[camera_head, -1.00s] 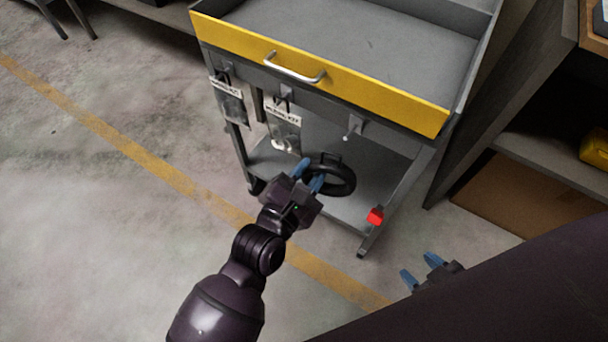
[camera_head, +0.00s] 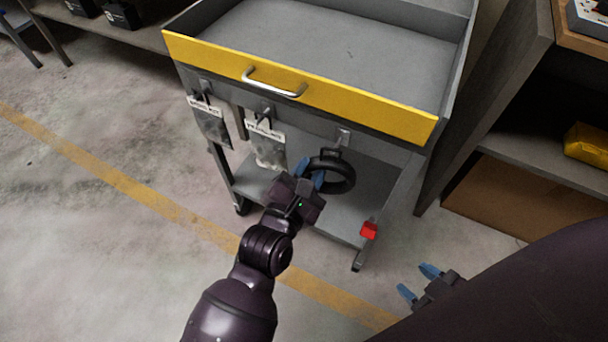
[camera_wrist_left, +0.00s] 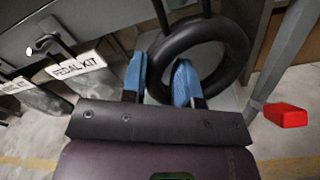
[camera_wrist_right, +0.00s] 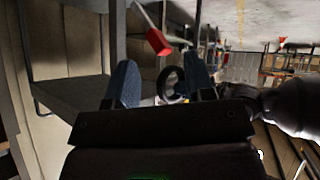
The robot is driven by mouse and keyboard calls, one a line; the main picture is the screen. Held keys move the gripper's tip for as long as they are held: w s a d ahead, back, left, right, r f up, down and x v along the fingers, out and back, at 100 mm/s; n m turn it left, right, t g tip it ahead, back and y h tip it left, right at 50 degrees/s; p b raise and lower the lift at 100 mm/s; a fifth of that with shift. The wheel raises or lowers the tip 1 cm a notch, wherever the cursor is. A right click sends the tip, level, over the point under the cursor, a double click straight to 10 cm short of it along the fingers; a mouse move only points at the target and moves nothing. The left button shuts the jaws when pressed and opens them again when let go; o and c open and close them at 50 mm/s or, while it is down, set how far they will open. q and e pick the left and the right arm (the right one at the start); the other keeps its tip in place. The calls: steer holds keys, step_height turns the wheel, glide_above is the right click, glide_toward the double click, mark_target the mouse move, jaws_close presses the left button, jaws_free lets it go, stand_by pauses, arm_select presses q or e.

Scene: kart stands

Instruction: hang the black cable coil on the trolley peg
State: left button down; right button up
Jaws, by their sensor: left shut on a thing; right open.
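The black cable coil (camera_head: 344,181) is a thick ring with a small loop on top, in front of the trolley (camera_head: 300,98). My left gripper (camera_head: 312,177) is shut on the coil's left side; the left wrist view shows the blue fingers (camera_wrist_left: 160,82) at the coil (camera_wrist_left: 232,40). The trolley peg (camera_head: 343,137) sticks out below the yellow drawer front, right above the coil's top loop. I cannot tell whether the loop touches the peg. My right gripper (camera_head: 418,284) is open and empty at the lower right, away from the trolley.
A pedal kit bag (camera_head: 267,148) and another labelled bag (camera_head: 210,122) hang on pegs left of the coil. A red block (camera_head: 369,230) is at the trolley's front right leg. A shelf unit (camera_head: 540,150) stands at the right.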

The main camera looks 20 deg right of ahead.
arm_select(q)
steer(key=shift+b+x, duration=0.3)
steer(key=shift+x, duration=0.5)
steer(key=shift+w+d+f, duration=0.25)
steer(key=shift+d+f, duration=0.15)
steer(key=shift+f, duration=0.05)
arm_select(e)
steer(key=shift+w+a, duration=0.1)
steer(key=shift+w, duration=0.1)
arm_select(q)
steer(key=c, duration=0.8)
jaws_free()
steer(key=shift+a, duration=0.1)
arm_select(e)
steer(key=shift+r, duration=0.1)
